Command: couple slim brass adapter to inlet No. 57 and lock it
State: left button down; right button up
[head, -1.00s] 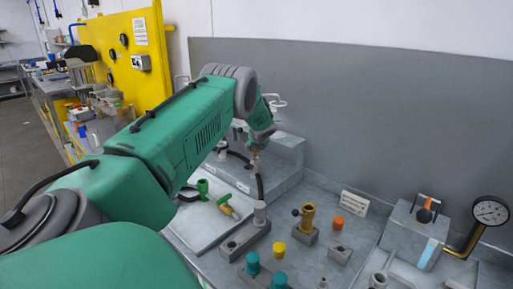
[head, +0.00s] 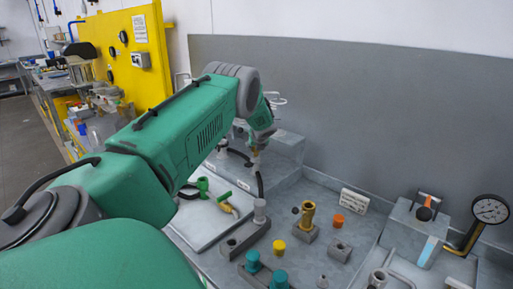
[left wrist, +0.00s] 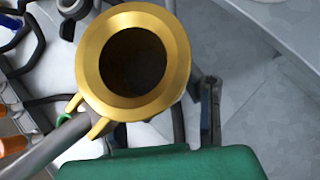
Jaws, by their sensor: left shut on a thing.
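My left gripper (head: 257,150) is shut on a brass adapter, which fills the upper middle of the left wrist view (left wrist: 98,62) with its round open mouth toward the camera and lugs at its lower rim. In the head view only a small brass bit shows at the gripper, over the grey block (head: 290,150) at the back of the bench. This block has small white labels on its front, too small to read, so I cannot tell which inlet is No. 57. Whether the adapter touches an inlet is hidden. My right gripper is not in view.
A brass fitting (head: 308,212) stands in a grey holder, with orange (head: 338,221) and yellow (head: 279,246) caps nearby. A black hose (head: 260,184) hangs below my left gripper. A pressure gauge (head: 490,210) stands at right. A grey panel (head: 370,110) closes off the back.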

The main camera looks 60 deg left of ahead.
aim_at(256, 156)
pick_arm(q)
jog(key=shift+f+b, duration=0.65)
jog(key=shift+f, duration=0.4)
jog(key=shift+f, duration=0.35)
jog(key=shift+s+f+b, duration=0.15)
jog(key=shift+f+b, duration=0.15)
jog(key=shift+b, duration=0.1)
dwell(0.4)
jog(key=c, duration=1)
grip_release()
jog(key=shift+o, duration=0.8)
jog(key=shift+r, duration=0.1)
